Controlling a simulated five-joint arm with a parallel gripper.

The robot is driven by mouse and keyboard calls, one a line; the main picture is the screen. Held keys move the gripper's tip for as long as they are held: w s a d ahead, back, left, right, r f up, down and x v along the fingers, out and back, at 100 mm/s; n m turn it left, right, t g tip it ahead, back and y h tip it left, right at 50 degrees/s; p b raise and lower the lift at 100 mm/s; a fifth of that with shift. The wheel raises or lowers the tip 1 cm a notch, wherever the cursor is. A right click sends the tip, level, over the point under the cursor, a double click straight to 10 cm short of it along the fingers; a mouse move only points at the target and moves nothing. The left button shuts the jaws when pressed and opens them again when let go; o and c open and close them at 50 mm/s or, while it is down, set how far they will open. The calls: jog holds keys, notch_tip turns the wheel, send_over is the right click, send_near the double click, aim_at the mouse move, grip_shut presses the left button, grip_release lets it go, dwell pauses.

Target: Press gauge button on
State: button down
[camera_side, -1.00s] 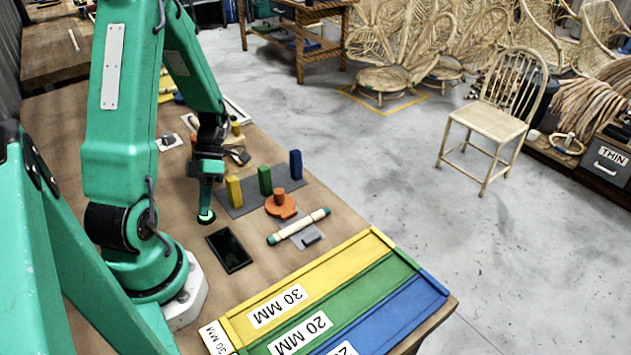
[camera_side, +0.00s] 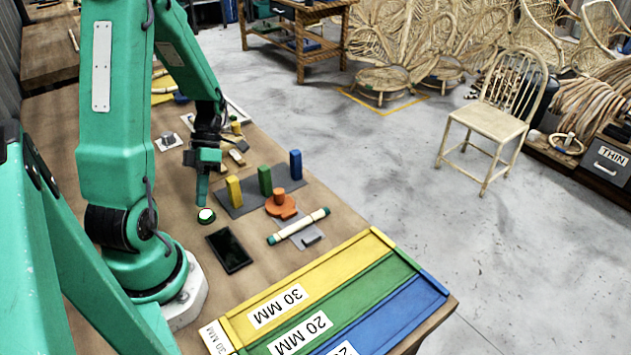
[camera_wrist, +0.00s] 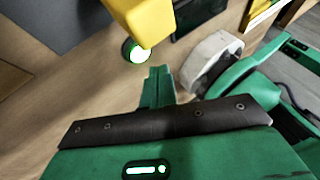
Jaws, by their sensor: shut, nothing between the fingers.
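The gauge button (camera_side: 206,215) is a small round button with a bright white cap and a green rim, on the table beside a flat dark panel (camera_side: 229,249). It also shows in the wrist view (camera_wrist: 138,53), lit white with a green ring, just beyond my fingertips. My gripper (camera_side: 202,202) points down with its fingers shut and empty, close above the button. In the wrist view my shut fingers (camera_wrist: 158,72) appear a little apart from the button. The panel's face is dark, with no readable display.
A yellow block (camera_side: 234,191), a green block (camera_side: 265,180) and a blue block (camera_side: 295,164) stand on a grey plate right of my gripper. An orange round fixture (camera_side: 281,207) and a pale rod with green ends (camera_side: 298,227) lie nearby. Coloured trays (camera_side: 365,265) fill the front.

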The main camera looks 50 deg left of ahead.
aim_at(207, 212)
jog(key=shift+r, duration=1.8)
